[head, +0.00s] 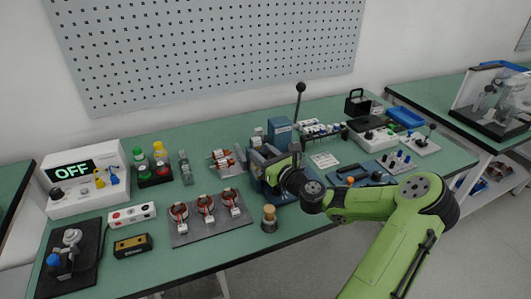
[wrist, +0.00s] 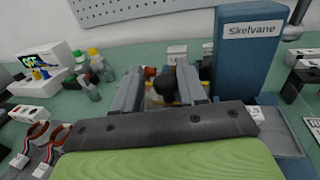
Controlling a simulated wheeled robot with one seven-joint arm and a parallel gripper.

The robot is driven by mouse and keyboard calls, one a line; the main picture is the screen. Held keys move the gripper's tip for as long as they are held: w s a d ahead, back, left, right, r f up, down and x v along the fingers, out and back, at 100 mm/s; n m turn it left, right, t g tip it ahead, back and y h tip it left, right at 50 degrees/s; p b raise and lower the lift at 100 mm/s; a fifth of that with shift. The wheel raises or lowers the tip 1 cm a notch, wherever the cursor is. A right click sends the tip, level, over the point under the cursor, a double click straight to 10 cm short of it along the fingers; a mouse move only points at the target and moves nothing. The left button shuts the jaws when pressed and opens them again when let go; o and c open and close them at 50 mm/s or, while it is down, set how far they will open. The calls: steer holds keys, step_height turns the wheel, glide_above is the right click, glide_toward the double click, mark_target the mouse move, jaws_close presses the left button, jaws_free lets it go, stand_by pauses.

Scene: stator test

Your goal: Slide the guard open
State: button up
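A blue upright machine column (head: 280,132) stands mid-bench; in the wrist view it bears a "Skelvane" label (wrist: 253,29). My gripper (head: 262,155) is in front of it at bench height. In the wrist view its two grey fingers (wrist: 163,85) are spread apart. A dark rounded knob (wrist: 168,84) shows between them, in front of an orange-red and yellowish part; I cannot tell whether a finger touches it. No guard is clearly made out at this machine; my gripper hides much of its front. A clear cover (head: 490,95) stands over a device at the far right.
A tall black-knobbed lever (head: 299,105) rises beside the column. A plate with several copper-wound rings (head: 206,215) lies left of my gripper, and a small brass-coloured piece (head: 269,218) stands in front. An "OFF" display box (head: 85,180) is at the left.

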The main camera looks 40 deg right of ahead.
steer(key=shift+o, duration=0.5)
steer(key=shift+s, duration=0.1)
steer(key=s+p, duration=0.2)
steer(key=s, duration=1.3)
steer(key=shift+s+a, duration=0.25)
steer(key=shift+a, duration=0.15)
steer(key=shift+a, duration=0.1)
